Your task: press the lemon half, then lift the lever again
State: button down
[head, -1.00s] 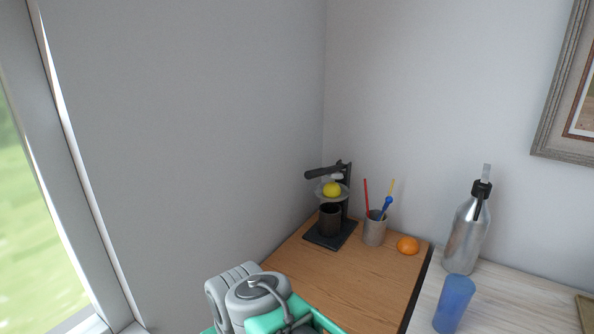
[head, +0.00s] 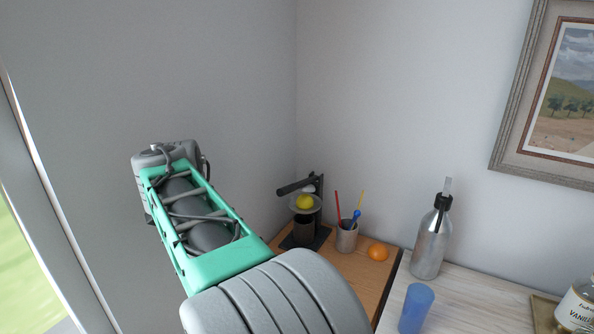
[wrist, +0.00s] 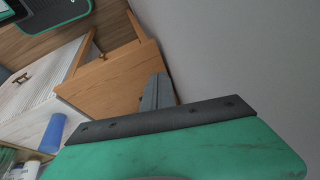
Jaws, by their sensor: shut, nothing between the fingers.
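The dark citrus press (head: 318,210) stands at the back of the wooden board in the head view. Its lever (head: 294,185) points left, above the bowl and apart from the lemon. The yellow lemon half (head: 305,201) sits in the press's pale bowl, with a dark cup (head: 303,229) beneath. My gripper (wrist: 157,92) shows in the wrist view, its grey fingers shut and empty, near the grey wall. It touches nothing that I can make out. The press and lemon are not visible in the wrist view. My raised arm hides the gripper from the head view.
Right of the press stand a holder with stirrers (head: 347,238), an orange (head: 378,252), a metal bottle (head: 431,240) and a blue tumbler (head: 416,308). The grey wall (head: 220,90) closes off the left side.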

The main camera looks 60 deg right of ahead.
jog(key=d+r+m+g+h+p, duration=0.1)
jog(key=d+r+m+p, duration=0.1)
jog(key=d+r+m, duration=0.3)
jog(key=d+r+m+p, duration=0.1)
jog(key=d+r+m, duration=0.25)
jog(key=d, duration=0.45)
jog(key=m+g+p, duration=0.1)
jog(key=m+p, duration=0.1)
jog(key=m, duration=0.6)
send_near(283, 188)
jog(key=d, duration=0.1)
jog(key=shift+w+d, duration=0.15)
jog(key=shift+d, duration=0.25)
jog(key=b+x, duration=0.4)
jog(key=x, duration=0.1)
jog(key=shift+f, duration=0.25)
jog(key=shift+w+d+f, duration=0.1)
jog(key=shift+d+f, duration=0.15)
jog(key=shift+f, duration=0.15)
